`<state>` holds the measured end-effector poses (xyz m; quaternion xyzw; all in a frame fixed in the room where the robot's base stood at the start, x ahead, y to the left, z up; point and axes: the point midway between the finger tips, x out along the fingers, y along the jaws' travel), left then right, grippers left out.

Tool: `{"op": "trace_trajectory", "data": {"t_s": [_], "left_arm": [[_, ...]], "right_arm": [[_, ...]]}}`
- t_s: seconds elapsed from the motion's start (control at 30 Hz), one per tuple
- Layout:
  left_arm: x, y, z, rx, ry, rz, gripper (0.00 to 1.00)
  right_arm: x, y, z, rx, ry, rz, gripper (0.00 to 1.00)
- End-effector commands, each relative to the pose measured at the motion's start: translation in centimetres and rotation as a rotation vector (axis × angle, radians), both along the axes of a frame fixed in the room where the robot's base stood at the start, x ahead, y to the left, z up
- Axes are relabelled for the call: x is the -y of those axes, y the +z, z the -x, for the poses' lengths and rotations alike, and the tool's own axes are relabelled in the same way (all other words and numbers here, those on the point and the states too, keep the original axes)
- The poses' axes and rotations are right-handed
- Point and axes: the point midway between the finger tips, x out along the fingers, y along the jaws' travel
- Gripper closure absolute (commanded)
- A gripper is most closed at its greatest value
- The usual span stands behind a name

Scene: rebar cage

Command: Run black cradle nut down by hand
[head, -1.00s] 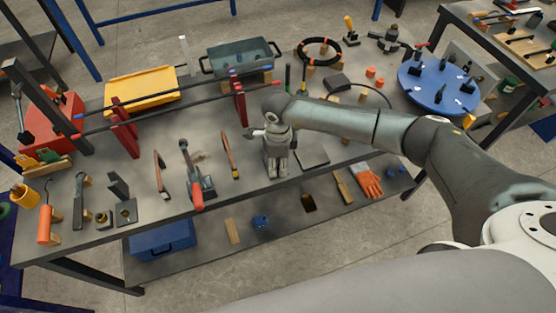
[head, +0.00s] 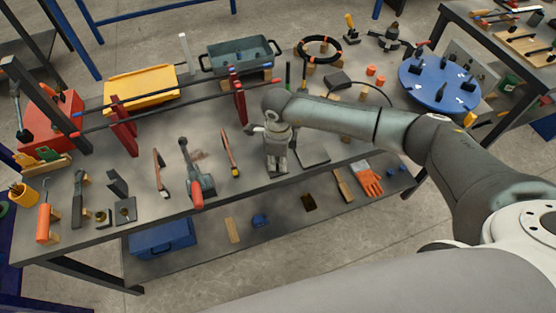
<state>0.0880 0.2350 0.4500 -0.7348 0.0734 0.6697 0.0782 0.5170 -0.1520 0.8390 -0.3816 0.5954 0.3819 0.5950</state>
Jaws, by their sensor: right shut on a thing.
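My right gripper (head: 275,168) points down at the front part of the grey workbench (head: 330,180), in front of the right red stand. What its fingers hold is hidden by the gripper itself. I cannot make out the black cradle nut. Two red stands, one left (head: 123,125) and one right (head: 239,102), carry long dark bars (head: 180,103) across the bench. My left gripper is not in view.
Left of the gripper lie a slim red-handled tool (head: 229,152) and a larger tool with a red grip (head: 197,185). A flat dark plate (head: 312,152) lies to its right. A yellow tray (head: 142,88), a grey-green bin (head: 240,56) and a blue turntable (head: 438,80) stand farther back.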

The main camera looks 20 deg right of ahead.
Motion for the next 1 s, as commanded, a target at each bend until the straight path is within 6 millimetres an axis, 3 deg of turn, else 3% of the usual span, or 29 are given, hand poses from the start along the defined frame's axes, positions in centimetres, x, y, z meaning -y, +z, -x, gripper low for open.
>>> {"op": "trace_trajectory", "data": {"t_s": [1.0], "left_arm": [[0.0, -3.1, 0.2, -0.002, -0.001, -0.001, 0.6]], "right_arm": [[-0.3, 0.0, 0.1, 0.001, -0.936, 0.0, 1.0]]}}
